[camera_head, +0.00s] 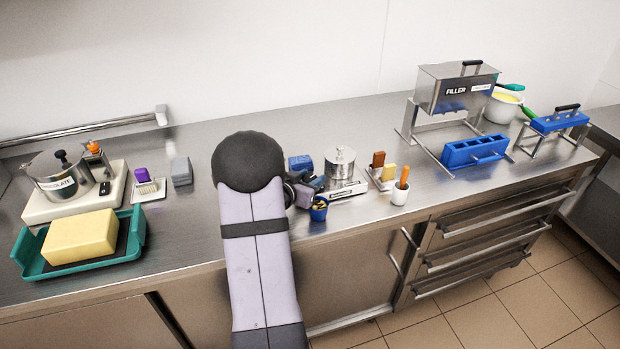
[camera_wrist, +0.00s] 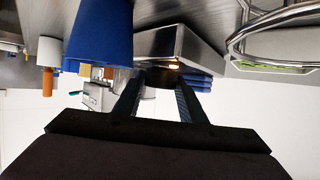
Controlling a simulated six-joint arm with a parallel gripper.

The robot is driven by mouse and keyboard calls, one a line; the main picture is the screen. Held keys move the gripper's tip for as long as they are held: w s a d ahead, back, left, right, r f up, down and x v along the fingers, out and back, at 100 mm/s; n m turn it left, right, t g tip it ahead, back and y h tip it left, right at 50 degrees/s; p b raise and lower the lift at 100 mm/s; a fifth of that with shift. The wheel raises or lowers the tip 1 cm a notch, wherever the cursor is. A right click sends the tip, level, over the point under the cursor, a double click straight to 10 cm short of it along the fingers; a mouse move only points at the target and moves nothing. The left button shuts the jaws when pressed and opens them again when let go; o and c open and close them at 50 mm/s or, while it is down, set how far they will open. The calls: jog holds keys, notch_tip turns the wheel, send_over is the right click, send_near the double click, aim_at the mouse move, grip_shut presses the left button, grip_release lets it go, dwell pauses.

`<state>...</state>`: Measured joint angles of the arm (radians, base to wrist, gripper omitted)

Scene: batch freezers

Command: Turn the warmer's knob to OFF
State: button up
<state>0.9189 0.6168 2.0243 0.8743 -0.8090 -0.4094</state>
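The warmer is a cream-coloured base (camera_head: 48,208) at the far left of the counter, carrying a steel pot labelled CHOCOLATE (camera_head: 57,175).
A teal tray (camera_head: 135,245) with a yellow block stands before the warmer. Near my gripper are a blue cup (camera_head: 318,212), a scale with a steel pot (camera_head: 340,162) and a white cup (camera_head: 399,194).

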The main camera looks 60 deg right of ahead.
jog(key=c, duration=0.5)
jog(key=shift+w+r+m+g+p, duration=0.1)
jog(key=shift+r+m+g+p, duration=0.25)
jog(key=shift+p, duration=0.45)
jog(key=shift+f+m+g+p, duration=0.25)
jog(key=shift+m+g+p, duration=0.1)
jog(key=shift+g+p, duration=0.1)
jog(key=o, duration=1.1)
jog(key=shift+c, duration=0.2)
jog(key=shift+b+v, duration=0.8)
jog(key=shift+v, duration=2.8)
